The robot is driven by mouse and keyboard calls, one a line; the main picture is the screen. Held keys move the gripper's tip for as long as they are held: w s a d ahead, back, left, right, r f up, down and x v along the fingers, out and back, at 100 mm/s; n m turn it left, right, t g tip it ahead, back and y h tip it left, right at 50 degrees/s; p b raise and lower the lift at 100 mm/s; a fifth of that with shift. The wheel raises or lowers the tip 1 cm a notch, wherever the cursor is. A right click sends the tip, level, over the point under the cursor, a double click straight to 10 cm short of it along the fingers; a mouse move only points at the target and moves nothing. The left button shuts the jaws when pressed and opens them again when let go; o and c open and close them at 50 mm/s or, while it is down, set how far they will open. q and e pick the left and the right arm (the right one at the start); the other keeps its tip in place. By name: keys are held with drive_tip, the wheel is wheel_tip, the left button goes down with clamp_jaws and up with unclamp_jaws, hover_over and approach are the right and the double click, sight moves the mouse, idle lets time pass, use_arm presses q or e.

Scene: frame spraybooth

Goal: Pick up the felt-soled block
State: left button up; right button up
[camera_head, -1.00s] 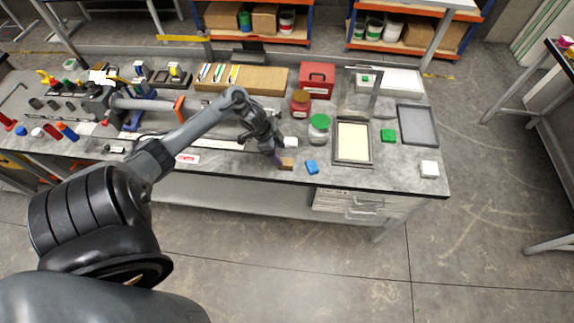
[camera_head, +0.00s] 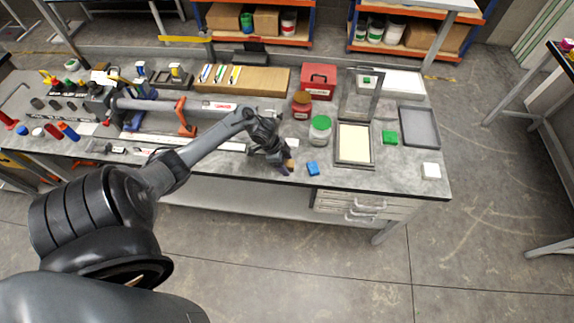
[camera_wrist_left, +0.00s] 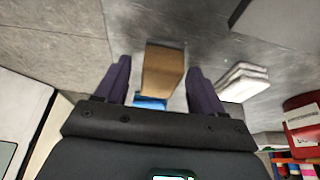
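A small tan-brown block (camera_head: 291,163) lies near the front edge of the bench; its underside is hidden, so I cannot see a felt sole. My left gripper (camera_head: 286,170) is low at the block and partly covers it in the head view. In the left wrist view the tan-brown block (camera_wrist_left: 163,72) shows between the two dark fingers of the left gripper (camera_wrist_left: 160,82), with gaps on both sides. The fingers are open and not closed on it. My right gripper is in neither view.
A blue block (camera_head: 313,168) lies just right of the tan-brown one; it also shows in the wrist view (camera_wrist_left: 150,103). A white block (camera_head: 292,142) sits behind. A green-lidded jar (camera_head: 320,130) and a framed screen (camera_head: 354,144) stand further right. The bench front edge is close.

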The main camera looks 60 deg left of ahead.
sight(291, 165)
use_arm(q)
drive_tip(key=c, duration=1)
drive_tip(key=shift+r, duration=0.15)
drive_tip(key=shift+r, duration=0.5)
drive_tip(key=r, duration=0.1)
drive_tip(key=d+r, duration=0.1)
drive_tip(key=r, duration=0.1)
drive_tip(key=shift+s+r+p, duration=0.1)
drive_tip(key=shift+r+p, duration=0.15)
drive_tip(key=shift+p, duration=0.1)
drive_tip(key=d+r, duration=0.2)
drive_tip(key=d, duration=0.1)
drive_tip(key=s+d+r+p, duration=0.1)
drive_tip(key=d+r, duration=0.1)
drive_tip(key=d, duration=0.2)
drive_tip(key=s+d+r, duration=0.1)
drive_tip(key=d+r, duration=0.1)
drive_tip(key=d, duration=0.1)
drive_tip(key=shift+s+d+r, duration=0.15)
drive_tip(key=shift+d, duration=0.1)
